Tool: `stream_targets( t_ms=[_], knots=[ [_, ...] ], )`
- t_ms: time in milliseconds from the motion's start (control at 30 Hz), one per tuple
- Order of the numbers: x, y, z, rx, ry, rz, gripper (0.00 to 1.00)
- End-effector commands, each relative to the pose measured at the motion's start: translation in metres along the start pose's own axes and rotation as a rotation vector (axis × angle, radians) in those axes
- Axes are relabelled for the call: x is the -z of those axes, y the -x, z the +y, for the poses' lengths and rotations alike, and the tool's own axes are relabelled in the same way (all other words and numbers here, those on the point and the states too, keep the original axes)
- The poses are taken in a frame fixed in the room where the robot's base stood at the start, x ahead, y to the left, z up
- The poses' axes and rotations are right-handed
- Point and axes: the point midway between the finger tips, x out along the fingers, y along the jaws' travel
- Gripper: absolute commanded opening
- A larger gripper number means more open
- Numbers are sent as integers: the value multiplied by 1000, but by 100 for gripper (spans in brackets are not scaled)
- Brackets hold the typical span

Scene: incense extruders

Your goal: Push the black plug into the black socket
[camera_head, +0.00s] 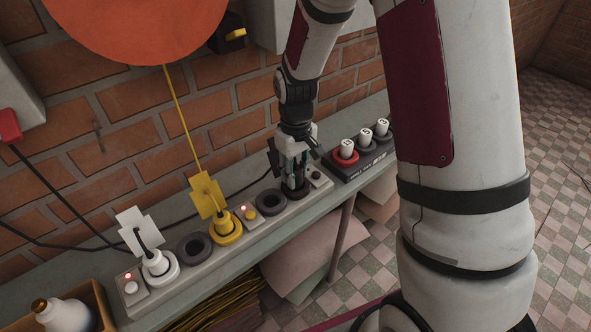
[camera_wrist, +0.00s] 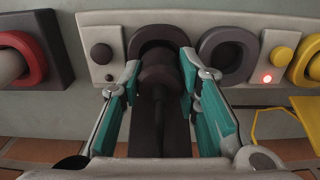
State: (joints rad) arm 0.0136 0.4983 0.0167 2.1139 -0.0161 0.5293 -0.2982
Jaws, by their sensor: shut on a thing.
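The black plug (camera_wrist: 160,78) is between the teal pads of my gripper (camera_wrist: 159,66), which is shut on it. Its cord and a dark flat tag (camera_wrist: 160,132) run back toward the wrist. The plug's front end is at the mouth of the black socket (camera_wrist: 150,36), lined up with its ring. How deep it sits is hidden. In the head view, my gripper (camera_head: 294,172) points down over the black socket (camera_head: 296,192) near the right end of the long grey strip. The plug is mostly hidden there by the fingers.
Beside the black socket is an empty dark socket (camera_head: 271,202). Further left are a yellow plug (camera_head: 226,228), another empty dark socket (camera_head: 195,249) and a white plug (camera_head: 159,265). A dark block (camera_head: 362,158) with several white plugs stands to the right. The brick wall is close behind.

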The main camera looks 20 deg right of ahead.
Motion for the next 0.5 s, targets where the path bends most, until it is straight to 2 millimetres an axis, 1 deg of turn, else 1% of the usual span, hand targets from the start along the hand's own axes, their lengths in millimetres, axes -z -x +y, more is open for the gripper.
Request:
stream_targets(
  t_ms=[500],
  knots=[
    [0,-10,0,0,0,-1,2]
  ],
)
